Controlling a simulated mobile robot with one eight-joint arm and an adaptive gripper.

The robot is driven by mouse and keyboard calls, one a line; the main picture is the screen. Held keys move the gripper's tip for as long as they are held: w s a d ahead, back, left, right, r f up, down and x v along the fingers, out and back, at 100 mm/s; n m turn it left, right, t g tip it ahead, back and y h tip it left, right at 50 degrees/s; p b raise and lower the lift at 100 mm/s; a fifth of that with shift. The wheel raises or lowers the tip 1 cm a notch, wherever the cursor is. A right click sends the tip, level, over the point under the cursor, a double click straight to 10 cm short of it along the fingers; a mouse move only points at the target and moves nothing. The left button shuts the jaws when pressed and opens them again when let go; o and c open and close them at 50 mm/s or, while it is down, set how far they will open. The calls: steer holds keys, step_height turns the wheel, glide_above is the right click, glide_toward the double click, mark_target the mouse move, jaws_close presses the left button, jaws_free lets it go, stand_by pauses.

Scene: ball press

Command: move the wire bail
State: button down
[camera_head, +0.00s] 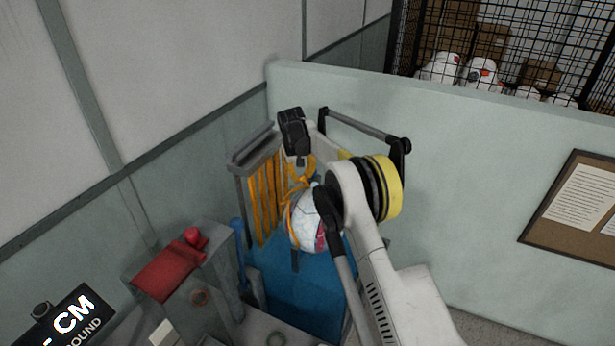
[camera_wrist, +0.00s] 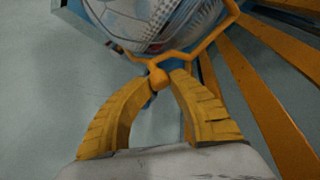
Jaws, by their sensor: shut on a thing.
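The wire bail is a thin orange wire with a round knob (camera_wrist: 158,77), bent across the front of a white patterned ball at the top of the wrist view. My gripper (camera_wrist: 163,86) has curved yellow fingers that close in on the bail's knob and hold it. In the head view the ball (camera_head: 301,222) sits in the press beside upright orange bars (camera_head: 262,200). My arm hides part of the ball and much of the bail there.
A blue panel (camera_head: 300,290) lies below the ball. A red pad (camera_head: 170,270) tops a grey stand at left. A pale green wall (camera_head: 470,150) stands behind, with a notice board (camera_head: 575,210) at right. A black mesh cage (camera_head: 510,45) holds more balls beyond.

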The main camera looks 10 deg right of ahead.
steer(key=shift+w+a+f, duration=0.45)
steer(key=shift+a+f, duration=0.15)
steer(key=shift+a, duration=0.05)
steer(key=c, duration=1.2)
jaws_free()
steer(key=shift+a+f, duration=0.1)
steer(key=v, duration=1.2)
steer(key=shift+w, duration=0.1)
